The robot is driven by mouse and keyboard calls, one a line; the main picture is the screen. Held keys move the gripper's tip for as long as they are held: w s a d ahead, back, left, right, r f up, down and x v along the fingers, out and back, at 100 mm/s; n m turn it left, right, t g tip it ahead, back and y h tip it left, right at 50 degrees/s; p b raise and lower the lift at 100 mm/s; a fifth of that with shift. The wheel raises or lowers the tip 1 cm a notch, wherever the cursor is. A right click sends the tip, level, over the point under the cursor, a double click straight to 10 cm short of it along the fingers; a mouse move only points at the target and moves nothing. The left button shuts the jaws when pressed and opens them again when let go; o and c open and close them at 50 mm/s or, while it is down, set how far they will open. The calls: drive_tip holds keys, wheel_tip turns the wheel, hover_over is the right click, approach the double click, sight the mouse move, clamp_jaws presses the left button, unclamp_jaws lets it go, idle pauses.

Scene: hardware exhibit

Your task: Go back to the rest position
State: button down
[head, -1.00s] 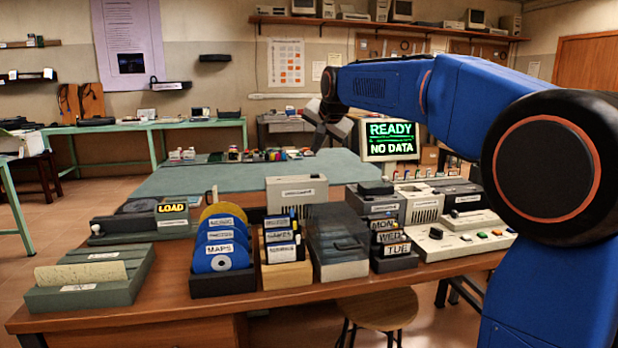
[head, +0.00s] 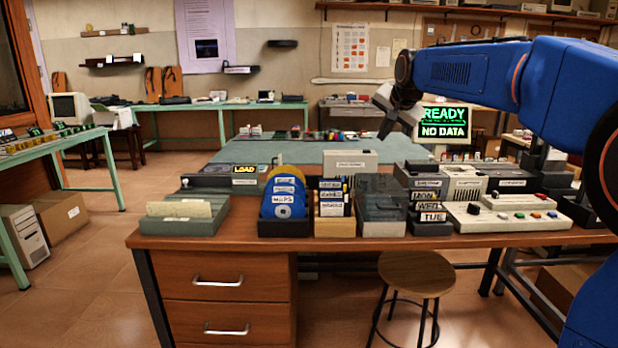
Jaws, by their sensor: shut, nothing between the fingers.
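My blue arm reaches in from the right in the head view. My gripper (head: 388,120) is at its far end, above the back part of the desk and left of the monitor (head: 444,122) that reads READY NO DATA. It is apart from everything on the desk and holds nothing. The fingers look small and grey, and they are shut.
The wooden desk (head: 215,259) ahead holds a card tray (head: 187,229), blue discs in a stand (head: 285,212), a smoky box (head: 382,207) and a console (head: 505,218). A stool (head: 416,275) stands in front. Open floor (head: 85,290) lies at left.

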drive_tip(key=s+d+f+n+g, duration=0.15)
drive_tip(key=s+f, duration=0.35)
drive_tip(key=s, duration=0.7)
drive_tip(key=s+d+f+n+g, duration=0.1)
drive_tip(key=s+d+f+n, duration=0.3)
drive_tip(key=s, duration=0.8)
drive_tip(key=s+f+n+g, duration=0.1)
drive_tip(key=s+f, duration=0.9)
drive_tip(key=s, duration=0.3)
drive_tip(key=s+d+f+n+g+h, duration=0.1)
drive_tip(key=s+f, duration=0.9)
drive_tip(key=s, duration=0.3)
drive_tip(key=shift+s+d+f, duration=0.2)
drive_tip(key=shift+s+f, duration=0.05)
